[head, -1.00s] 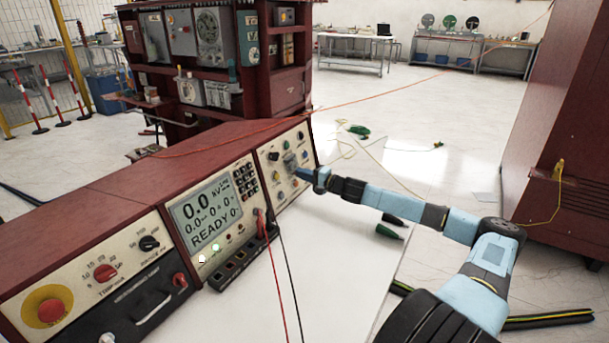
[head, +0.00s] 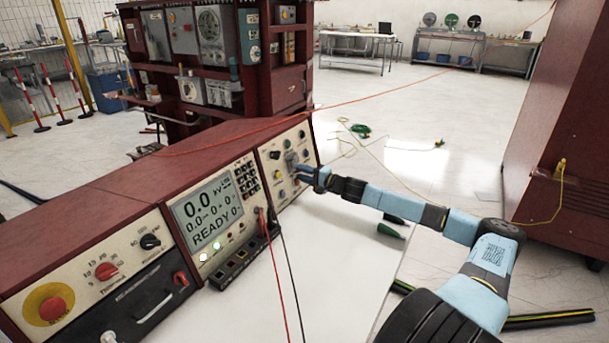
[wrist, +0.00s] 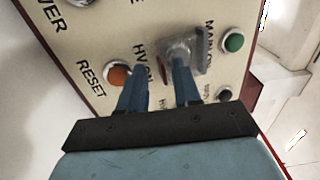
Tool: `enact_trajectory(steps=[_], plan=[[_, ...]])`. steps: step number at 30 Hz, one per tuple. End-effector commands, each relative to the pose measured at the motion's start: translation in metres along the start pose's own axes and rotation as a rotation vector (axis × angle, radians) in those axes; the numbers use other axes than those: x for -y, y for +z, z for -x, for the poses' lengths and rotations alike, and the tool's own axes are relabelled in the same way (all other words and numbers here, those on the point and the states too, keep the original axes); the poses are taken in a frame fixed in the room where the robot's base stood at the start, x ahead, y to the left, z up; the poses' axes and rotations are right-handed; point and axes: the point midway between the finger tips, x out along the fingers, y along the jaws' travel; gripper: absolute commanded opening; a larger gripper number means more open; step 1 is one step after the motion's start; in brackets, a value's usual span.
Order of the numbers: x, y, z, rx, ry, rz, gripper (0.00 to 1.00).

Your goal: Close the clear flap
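The clear flap (wrist: 186,50) is a small see-through cover on the cream control panel, between the orange and green buttons in the wrist view. It appears to stand out from the panel, though its exact angle is hard to tell. It shows small and blurred in the head view (head: 291,160). My gripper (wrist: 159,66) has its two blue fingers apart with nothing between them. The right finger's tip overlaps the flap's lower edge; I cannot tell whether they touch. In the head view my gripper (head: 301,173) is close in front of the panel.
The orange RESET button (wrist: 117,75) is near the left finger, and the green button (wrist: 234,42) is right of the flap. A small dark knob (wrist: 225,95) is at lower right. Red and black leads hang from the console (head: 215,215). The white worktop (head: 330,260) is mostly clear.

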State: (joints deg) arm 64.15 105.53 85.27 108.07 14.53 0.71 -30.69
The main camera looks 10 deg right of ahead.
Motion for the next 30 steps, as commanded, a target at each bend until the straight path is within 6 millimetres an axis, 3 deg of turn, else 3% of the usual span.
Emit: enact_trajectory(steps=[8, 24, 30], plan=[[0.001, -0.002, 0.012, -0.003, 0.0, 0.001, 0.33], [-0.001, -0.002, 0.103, -0.003, 0.001, 0.001, 0.33], [-0.001, -0.001, 0.127, -0.001, 0.0, 0.0, 0.33]])
